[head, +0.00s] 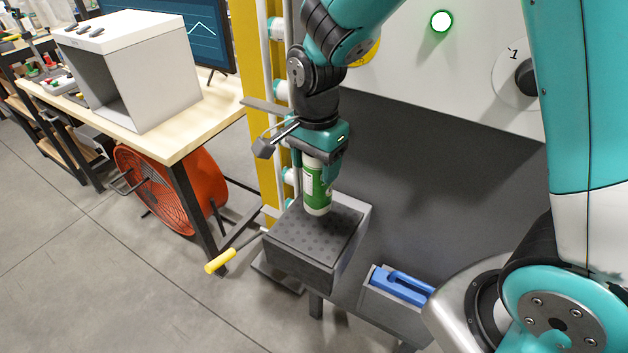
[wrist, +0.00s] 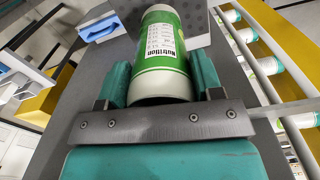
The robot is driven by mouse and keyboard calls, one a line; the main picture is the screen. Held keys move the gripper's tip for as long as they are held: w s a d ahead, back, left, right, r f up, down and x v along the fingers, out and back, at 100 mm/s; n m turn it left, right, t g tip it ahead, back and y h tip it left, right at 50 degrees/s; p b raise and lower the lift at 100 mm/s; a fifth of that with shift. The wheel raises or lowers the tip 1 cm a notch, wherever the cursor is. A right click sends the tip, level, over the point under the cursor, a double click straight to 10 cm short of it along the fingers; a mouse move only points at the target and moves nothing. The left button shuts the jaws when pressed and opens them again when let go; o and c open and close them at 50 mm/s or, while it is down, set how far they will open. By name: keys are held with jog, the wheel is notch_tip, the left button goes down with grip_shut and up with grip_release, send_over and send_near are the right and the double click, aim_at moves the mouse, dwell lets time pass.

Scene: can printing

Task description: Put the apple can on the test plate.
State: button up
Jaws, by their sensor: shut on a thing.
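A green and white can (head: 317,190) is upright in my gripper (head: 317,160), which points down and is shut around its upper part. No apple picture is readable on the side I see. The test plate (head: 290,237) is a dark dotted top on a grey box. The can's lower end is over the plate's far middle part; I cannot tell whether it touches.
A yellow-handled lever (head: 220,261) sticks out left of the plate. A bin with a blue object (head: 400,284) stands to the right. A yellow post (head: 255,100) and white cans on a rack rise behind. A bench with a white box (head: 150,70) is at left.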

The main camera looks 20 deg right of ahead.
aim_at(316, 183)
jog(key=shift+f+p, duration=0.45)
jog(key=shift+f, duration=1.85)
jog(key=o, duration=0.9)
